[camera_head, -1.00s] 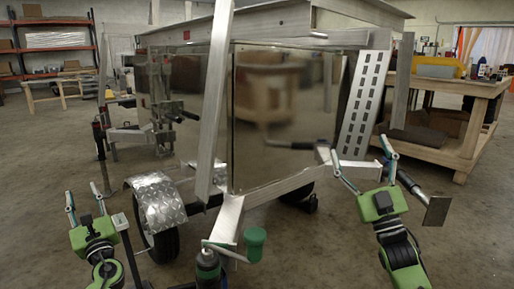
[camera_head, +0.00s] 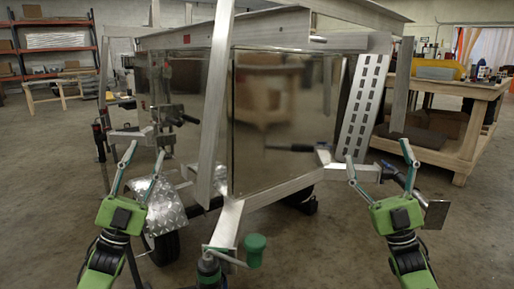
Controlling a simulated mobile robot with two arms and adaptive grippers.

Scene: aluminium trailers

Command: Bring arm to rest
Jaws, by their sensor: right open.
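My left gripper (camera_head: 141,163) is at the lower left, raised with its two fingers spread apart and nothing between them. It shows in front of the trailer's diamond-plate fender (camera_head: 172,206). My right gripper (camera_head: 378,163) is at the lower right, also open and empty, with its fingers pointing up. It shows in front of the trailer's right side, near a dark bar with a flat metal plate (camera_head: 436,214). The aluminium trailer (camera_head: 282,130) with shiny panels stands between and beyond the two grippers. I cannot tell how far the fingers are from the metal parts.
A jack with a green knob (camera_head: 255,243) stands at the trailer's front, low between my arms. A wooden workbench (camera_head: 455,150) is at the right. Orange shelving (camera_head: 52,50) and a wooden bench (camera_head: 62,85) are at the back left. The concrete floor (camera_head: 50,200) at left is clear.

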